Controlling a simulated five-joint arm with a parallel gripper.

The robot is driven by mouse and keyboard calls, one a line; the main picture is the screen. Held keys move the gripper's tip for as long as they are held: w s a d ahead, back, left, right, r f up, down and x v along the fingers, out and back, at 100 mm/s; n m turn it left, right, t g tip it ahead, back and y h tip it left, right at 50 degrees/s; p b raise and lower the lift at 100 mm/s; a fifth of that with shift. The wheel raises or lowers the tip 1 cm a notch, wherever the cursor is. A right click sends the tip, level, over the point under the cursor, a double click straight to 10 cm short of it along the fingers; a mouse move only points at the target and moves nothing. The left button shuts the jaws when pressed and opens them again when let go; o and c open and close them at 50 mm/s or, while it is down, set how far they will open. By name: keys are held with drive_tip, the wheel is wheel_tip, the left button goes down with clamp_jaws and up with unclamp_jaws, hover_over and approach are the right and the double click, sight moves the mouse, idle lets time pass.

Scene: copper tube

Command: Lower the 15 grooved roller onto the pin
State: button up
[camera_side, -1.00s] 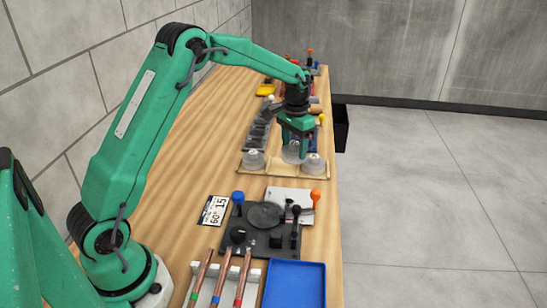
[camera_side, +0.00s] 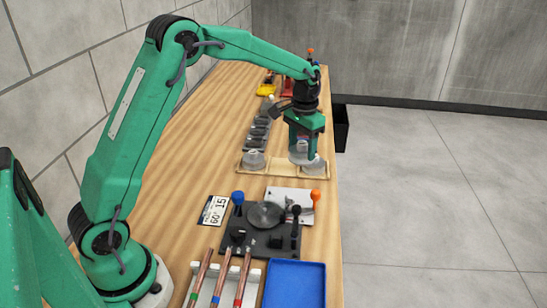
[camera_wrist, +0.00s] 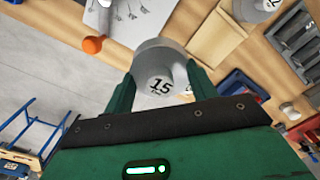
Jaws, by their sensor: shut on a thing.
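The 15 grooved roller (camera_wrist: 160,72) is a pale grey, cup-like piece marked "15". My gripper (camera_wrist: 158,90) is shut on it, with a green finger on each side. In the side view, my gripper (camera_side: 302,152) holds the roller (camera_side: 298,150) over the wooden rack (camera_side: 276,173), seemingly above it. The dark bending plate (camera_side: 249,238) with a round grey disc (camera_side: 265,215) lies nearer the camera, apart from the roller. I cannot make out the pin.
Grey rollers stand at the rack's left (camera_side: 253,160) and right (camera_side: 316,168). A blue knob (camera_side: 238,197) and an orange knob (camera_side: 315,195) rise by the plate. A "60° 15" card (camera_side: 214,210), copper tubes (camera_side: 222,278) and a blue tray (camera_side: 295,283) lie around it.

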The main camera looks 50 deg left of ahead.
drive_tip(key=shift+s+d+r, duration=0.15)
drive_tip(key=shift+s+d, duration=0.05)
drive_tip(key=shift+s, duration=0.35)
hover_over(264, 208)
drive_tip(key=shift+d, duration=0.1)
drive_tip(key=shift+f, duration=0.25)
idle(0.4)
drive_tip(key=shift+f, duration=2.75)
drive_tip(key=shift+f, duration=1.6)
drive_tip(key=o, duration=1.2)
